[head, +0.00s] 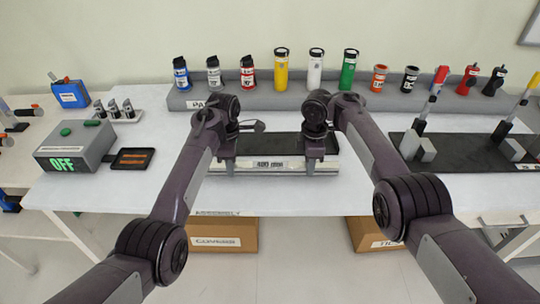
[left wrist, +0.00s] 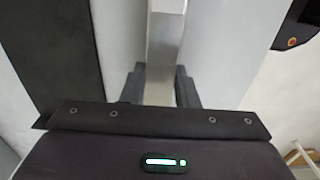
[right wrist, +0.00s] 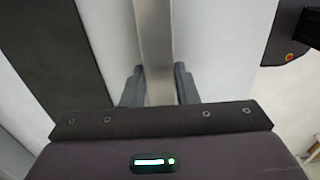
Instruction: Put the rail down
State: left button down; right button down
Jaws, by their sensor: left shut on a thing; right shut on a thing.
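The rail (head: 270,165) is a long silver bar with a white label on its front, lying crosswise near the front of the white table in the head view. My left gripper (head: 222,166) is shut on its left part, and my right gripper (head: 318,166) is shut on its right part. In the left wrist view the rail (left wrist: 165,45) runs between the dark fingers. The right wrist view also shows the rail (right wrist: 154,45) between the fingers. The rail looks level. I cannot tell whether it touches the table or hangs just above it.
A dark mat (head: 270,143) lies just behind the rail. A grey shelf (head: 215,100) with several bottles stands at the back. A grey box reading OFF (head: 75,150) and a small black tray (head: 133,159) are left; a dark fixture plate (head: 465,155) is right.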

pick_arm(q)
jog(key=shift+f+b, duration=0.3)
jog(key=shift+f, duration=0.2)
pick_arm(e)
jog(key=shift+f, duration=0.5)
pick_arm(q)
jog(key=c, duration=1.1)
grip_release()
jog(key=shift+r, duration=0.1)
pick_arm(e)
jog(key=c, duration=1.1)
grip_release()
jog(key=shift+r, duration=0.1)
jog(key=shift+r, duration=0.15)
notch_tip(320, 180, up, 7)
jog(key=shift+r, duration=0.1)
pick_arm(q)
notch_tip(320, 180, up, 12)
